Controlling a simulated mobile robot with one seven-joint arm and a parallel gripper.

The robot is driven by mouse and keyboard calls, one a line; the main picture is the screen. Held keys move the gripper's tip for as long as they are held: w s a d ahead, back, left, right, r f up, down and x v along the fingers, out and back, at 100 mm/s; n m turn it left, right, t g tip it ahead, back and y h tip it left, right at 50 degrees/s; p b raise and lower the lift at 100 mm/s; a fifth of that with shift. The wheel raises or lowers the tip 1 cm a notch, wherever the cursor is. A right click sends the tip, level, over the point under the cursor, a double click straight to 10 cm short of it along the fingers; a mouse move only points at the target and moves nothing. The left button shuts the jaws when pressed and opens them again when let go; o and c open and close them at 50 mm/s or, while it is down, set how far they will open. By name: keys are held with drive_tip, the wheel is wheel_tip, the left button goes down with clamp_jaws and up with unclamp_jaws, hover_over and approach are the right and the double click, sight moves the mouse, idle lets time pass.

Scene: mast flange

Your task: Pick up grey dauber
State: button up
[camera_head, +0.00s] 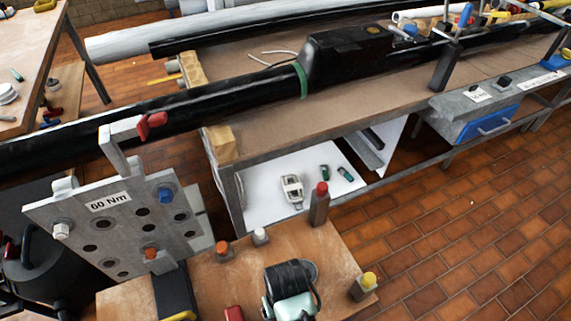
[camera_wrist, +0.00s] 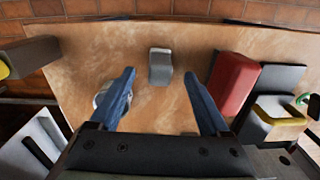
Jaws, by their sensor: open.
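A small grey dauber (camera_wrist: 160,66) with a pale grey top stands on the brown wooden board in the wrist view. A small pale grey-capped piece, which looks like the same dauber, shows in the head view (camera_head: 261,236) near the board's far edge. My gripper (camera_wrist: 159,75) is open and empty, with its blue fingers on either side of the dauber in the picture. The dauber lies around and just beyond the fingertips; I cannot tell the height gap. I cannot make out my gripper in the head view.
A yellow-capped piece (camera_head: 366,283), an orange-capped one (camera_head: 223,249) and a tall red-capped one (camera_head: 320,205) stand on the board (camera_head: 325,250).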

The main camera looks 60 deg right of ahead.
drive_tip(key=shift+f+b, duration=0.35)
drive_tip(key=shift+f, duration=2.65)
clamp_jaws()
